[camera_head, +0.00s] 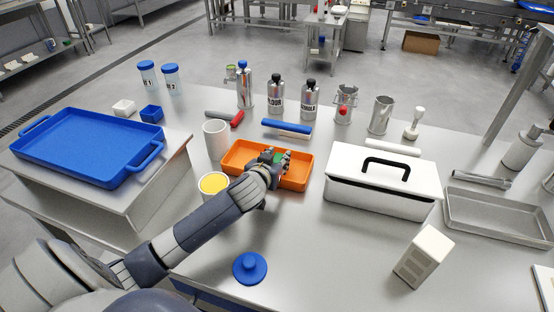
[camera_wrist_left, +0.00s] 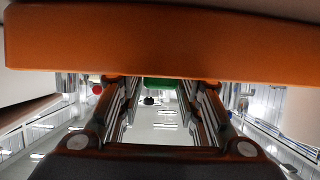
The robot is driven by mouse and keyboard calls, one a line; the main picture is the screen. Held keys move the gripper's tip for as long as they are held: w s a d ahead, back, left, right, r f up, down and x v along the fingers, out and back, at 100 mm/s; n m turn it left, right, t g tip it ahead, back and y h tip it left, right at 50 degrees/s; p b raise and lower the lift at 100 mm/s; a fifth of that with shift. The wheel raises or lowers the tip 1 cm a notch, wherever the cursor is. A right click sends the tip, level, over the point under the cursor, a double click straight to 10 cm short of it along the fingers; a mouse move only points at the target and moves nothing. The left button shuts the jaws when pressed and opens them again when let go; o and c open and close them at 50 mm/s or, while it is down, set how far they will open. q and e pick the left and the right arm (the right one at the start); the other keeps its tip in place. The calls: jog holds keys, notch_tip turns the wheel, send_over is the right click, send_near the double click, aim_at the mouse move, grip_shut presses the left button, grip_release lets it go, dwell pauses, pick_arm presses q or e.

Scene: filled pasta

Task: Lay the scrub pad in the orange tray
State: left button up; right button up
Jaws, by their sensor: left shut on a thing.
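The orange tray (camera_head: 236,152) lies on the steel table in the middle of the head view. Its wall fills the top of the left wrist view (camera_wrist_left: 160,40). My left gripper (camera_head: 283,160) reaches over the tray's near side, with its fingers over the tray's interior. It is shut on the green scrub pad (camera_head: 277,156), which shows as a small green patch at the fingers. In the left wrist view the pad (camera_wrist_left: 160,83) sits between the fingertips, partly behind the tray wall. I cannot tell whether the pad touches the tray floor. My right gripper is not in view.
A white box with a black handle (camera_head: 380,190) stands right of the tray. A white cup (camera_head: 215,140) and a yellow-filled cup (camera_head: 213,185) stand left. A blue-topped roller (camera_head: 287,127) lies behind.

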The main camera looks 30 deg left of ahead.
pick_arm(q)
jog(key=shift+f, duration=0.1)
jog(key=shift+f, duration=0.1)
jog(key=o, duration=1.1)
jog(key=shift+r, duration=0.2)
jog(key=v, duration=1.2)
jog(key=shift+f, duration=0.1)
